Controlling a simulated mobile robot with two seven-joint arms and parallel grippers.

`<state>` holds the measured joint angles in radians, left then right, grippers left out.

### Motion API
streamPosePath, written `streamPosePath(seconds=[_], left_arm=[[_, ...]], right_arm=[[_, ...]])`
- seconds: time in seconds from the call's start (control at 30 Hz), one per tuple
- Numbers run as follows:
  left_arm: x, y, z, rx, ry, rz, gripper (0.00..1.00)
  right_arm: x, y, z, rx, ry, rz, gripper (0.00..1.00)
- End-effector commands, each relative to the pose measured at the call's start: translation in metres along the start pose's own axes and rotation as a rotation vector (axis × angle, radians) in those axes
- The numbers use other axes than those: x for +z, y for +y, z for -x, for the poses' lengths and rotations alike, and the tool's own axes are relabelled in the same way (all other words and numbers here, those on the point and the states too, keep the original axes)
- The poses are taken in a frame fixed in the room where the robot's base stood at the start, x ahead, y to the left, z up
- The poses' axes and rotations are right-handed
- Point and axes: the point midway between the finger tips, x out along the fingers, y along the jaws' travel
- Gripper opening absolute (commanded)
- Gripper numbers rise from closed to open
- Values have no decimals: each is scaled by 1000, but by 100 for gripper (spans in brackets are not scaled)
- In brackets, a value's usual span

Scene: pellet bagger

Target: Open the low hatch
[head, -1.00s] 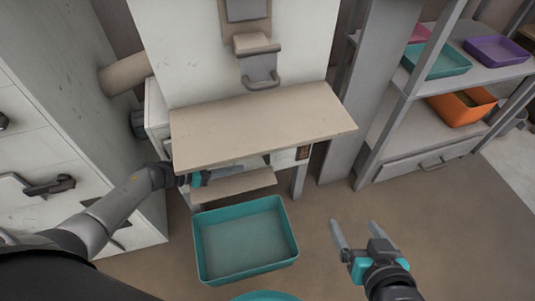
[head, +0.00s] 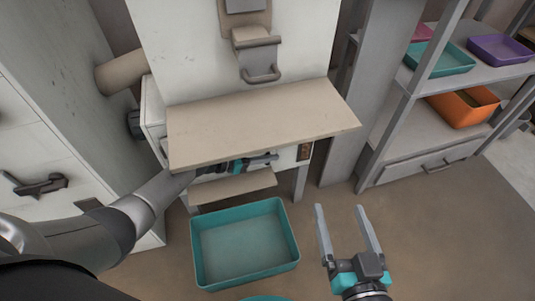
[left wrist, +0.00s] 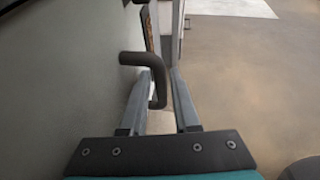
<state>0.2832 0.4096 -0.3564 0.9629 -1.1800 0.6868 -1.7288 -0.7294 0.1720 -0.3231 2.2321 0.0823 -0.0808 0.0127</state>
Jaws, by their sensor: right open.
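In the head view my left gripper (head: 262,159) reaches under the beige shelf board (head: 260,122), which hides most of the hatch front. My right gripper (head: 341,208) is open and empty above the floor, right of the teal bin.
A teal bin (head: 197,255) stands on the floor below the machine. A smaller beige ledge (head: 232,186) lies under the shelf board. A rack with an orange bin (head: 458,113) stands at right. Floor at lower right is clear.

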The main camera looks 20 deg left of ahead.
Motion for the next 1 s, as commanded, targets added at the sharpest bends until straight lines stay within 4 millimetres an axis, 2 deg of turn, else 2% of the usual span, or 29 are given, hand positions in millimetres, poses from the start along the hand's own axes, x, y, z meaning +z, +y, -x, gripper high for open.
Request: streamPosePath(seconds=[0.37,0.63,1.0], left_arm=[[0,0,-3,0,0,0,30],[0,0,-2,0,0,0,2],[0,0,-2,0,0,0,0]], right_arm=[[-1,-2,1,-4,18,-5,87],[-1,-2,1,-3,18,-5,87],[-1,-2,1,-3,17,-5,87]])
